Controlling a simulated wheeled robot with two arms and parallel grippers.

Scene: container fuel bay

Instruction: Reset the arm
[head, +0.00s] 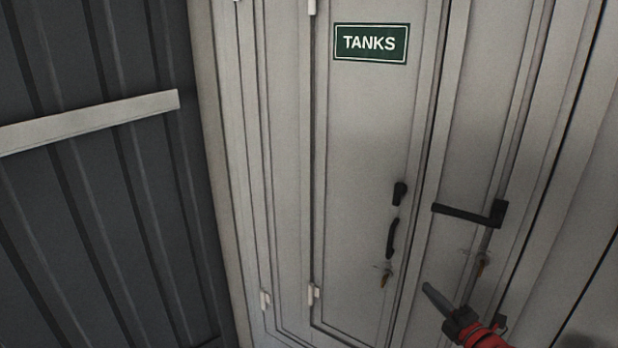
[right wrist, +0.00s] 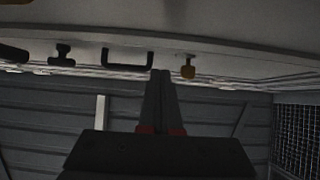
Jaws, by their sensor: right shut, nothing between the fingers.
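My right gripper (head: 428,288) comes in from the lower right of the head view, with a red and dark wrist behind it. Its fingers are shut together with nothing between them. In the right wrist view the closed fingers (right wrist: 161,75) point up toward the cabinet front. The fingers appear to be in front of the door and apart from it, though the exact gap is hard to judge. My left gripper is in neither view.
A pale cabinet door (head: 365,150) bears a green TANKS sign (head: 371,43). It has a black knob (head: 400,193), a pull handle (head: 392,238) and a hanging key (head: 385,278). A black lever handle (head: 470,213) juts out to the right. A dark ribbed wall (head: 90,220) carries a pale bar (head: 90,122).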

